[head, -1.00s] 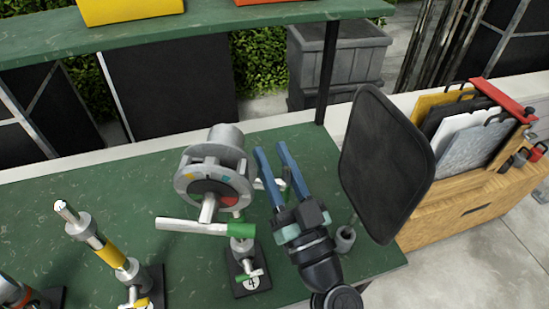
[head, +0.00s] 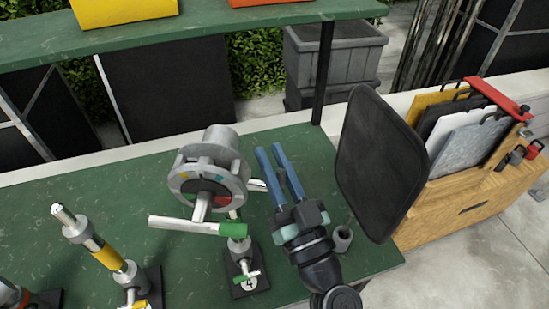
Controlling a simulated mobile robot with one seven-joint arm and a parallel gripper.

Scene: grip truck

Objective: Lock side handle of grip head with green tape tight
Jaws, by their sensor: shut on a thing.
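The grip head with green tape (head: 208,178) is a round silver disc with coloured segments on a stand labelled 4. In front, a silver T-handle (head: 185,225) lies nearly level, with a green band at its right end. The side handle (head: 257,185) is a short pale bar sticking out from the head's right side and running to my gripper's fingers. My gripper (head: 270,149) is right of the head, its two blue fingers pointing away and closed on this handle. The fingers hide the handle's far part.
A black flat panel (head: 378,165) stands close to my gripper's right. A stand with yellow tape (head: 107,257) is at the left on the green table (head: 60,195). A shelf (head: 225,32) runs across the back. A wooden crate (head: 480,195) is at the right.

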